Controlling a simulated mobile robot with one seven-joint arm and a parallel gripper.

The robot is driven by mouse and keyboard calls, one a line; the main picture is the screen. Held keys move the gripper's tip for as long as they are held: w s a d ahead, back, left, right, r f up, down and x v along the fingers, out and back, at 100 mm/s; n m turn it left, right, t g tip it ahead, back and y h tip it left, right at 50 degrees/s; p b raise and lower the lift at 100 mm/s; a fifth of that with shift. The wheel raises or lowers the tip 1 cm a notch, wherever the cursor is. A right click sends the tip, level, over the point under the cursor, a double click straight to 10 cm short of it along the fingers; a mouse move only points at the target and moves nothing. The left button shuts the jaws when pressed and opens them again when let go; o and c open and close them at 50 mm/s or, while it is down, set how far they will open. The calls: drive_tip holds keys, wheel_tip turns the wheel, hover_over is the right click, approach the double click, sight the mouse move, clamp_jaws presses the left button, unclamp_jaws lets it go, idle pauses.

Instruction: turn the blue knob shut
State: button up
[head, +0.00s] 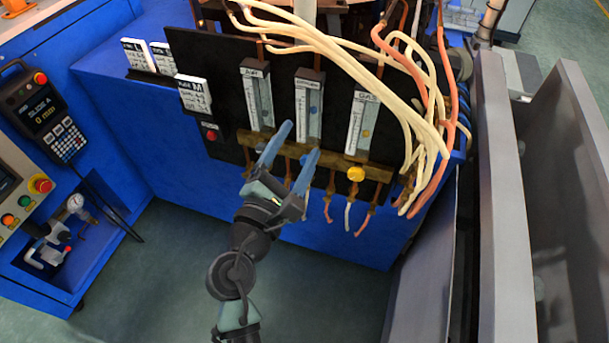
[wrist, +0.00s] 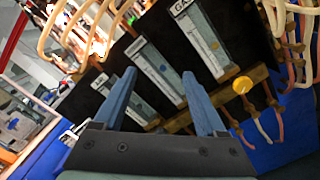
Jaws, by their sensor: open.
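My gripper (head: 299,138) is open in front of the middle meter (head: 309,105). In the wrist view its two fingers (wrist: 158,75) stand apart with nothing seen held between them.
Pale and orange hoses (head: 420,120) hang at the right of the black panel (head: 215,62), with short tubes below the bar. A grey metal wall (head: 500,200) stands further right. A control pendant (head: 45,112) is at the left. The floor (head: 180,260) below is clear.

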drive_tip(key=s+a+f+n+b, duration=0.1)
drive_tip(key=s+f+n+b, duration=0.1)
drive_tip(key=f+n, duration=0.45)
drive_tip(key=s+a+f+n+b, duration=0.1)
drive_tip(key=s+a+f+n, duration=0.15)
drive_tip(key=f, duration=0.65)
drive_tip(key=b+x, duration=0.2)
drive_tip(key=x, duration=1.1)
drive_tip(key=shift+d+n+y, duration=0.2)
drive_tip(key=shift+n+y, duration=0.1)
clamp_jaws()
